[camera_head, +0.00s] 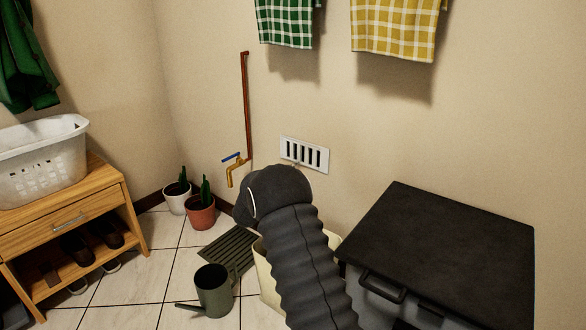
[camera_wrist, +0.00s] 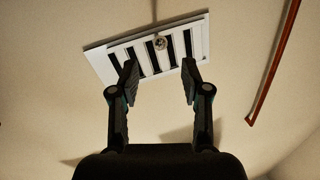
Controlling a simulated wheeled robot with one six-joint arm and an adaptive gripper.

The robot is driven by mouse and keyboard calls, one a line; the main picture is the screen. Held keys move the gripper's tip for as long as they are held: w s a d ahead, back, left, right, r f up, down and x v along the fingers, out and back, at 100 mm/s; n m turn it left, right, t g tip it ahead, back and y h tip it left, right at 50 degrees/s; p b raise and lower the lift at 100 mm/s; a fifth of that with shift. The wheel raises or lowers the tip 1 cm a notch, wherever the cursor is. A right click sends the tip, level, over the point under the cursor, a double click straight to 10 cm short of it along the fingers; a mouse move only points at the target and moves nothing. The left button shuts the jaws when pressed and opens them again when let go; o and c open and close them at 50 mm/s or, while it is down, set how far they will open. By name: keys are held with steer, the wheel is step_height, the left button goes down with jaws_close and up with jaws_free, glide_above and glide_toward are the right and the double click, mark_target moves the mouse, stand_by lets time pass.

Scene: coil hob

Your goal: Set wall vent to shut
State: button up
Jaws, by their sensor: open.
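The wall vent (camera_head: 304,153) is a white plate with dark upright slots, low on the beige wall. In the wrist view the vent (camera_wrist: 112,57) appears tilted, with dark gaps between its white bars and a small round knob (camera_wrist: 160,43) near its upper edge. My gripper (camera_wrist: 160,72) is open and empty, its two fingers apart and pointing at the vent. The knob lies between and beyond the fingertips in the picture; I see no contact. In the head view my dark arm hides the gripper fingers.
A copper pipe (camera_head: 245,95) with a yellow tap (camera_head: 235,172) runs down the wall left of the vent. A dark-topped stove (camera_head: 450,245) stands at the right. Potted cacti (camera_head: 201,213), a watering can (camera_head: 213,290) and a wooden bench (camera_head: 60,225) are at the left. Checked towels (camera_head: 398,28) hang above.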

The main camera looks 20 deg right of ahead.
steer(key=x, duration=0.9)
steer(key=shift+f, duration=0.1)
